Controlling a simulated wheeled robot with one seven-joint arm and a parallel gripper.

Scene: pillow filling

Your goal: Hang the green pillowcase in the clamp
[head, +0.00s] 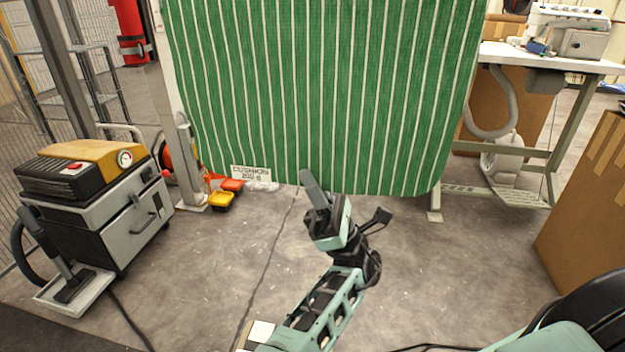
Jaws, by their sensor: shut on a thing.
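The green pillowcase (320,90), with white stripes, hangs upright and spread wide across the upper middle of the head view. Its top edge is out of the picture, and so is the clamp. Its lower edge hangs above the floor. My gripper (312,184) is at the middle of that lower edge, shut on the pillowcase; the exact grip point is hard to see. My arm reaches up to it from below.
A grey machine with a yellow top (85,195) stands at left. A white table (555,60) with a sewing machine and a cardboard box (590,210) are at right. The middle floor is clear.

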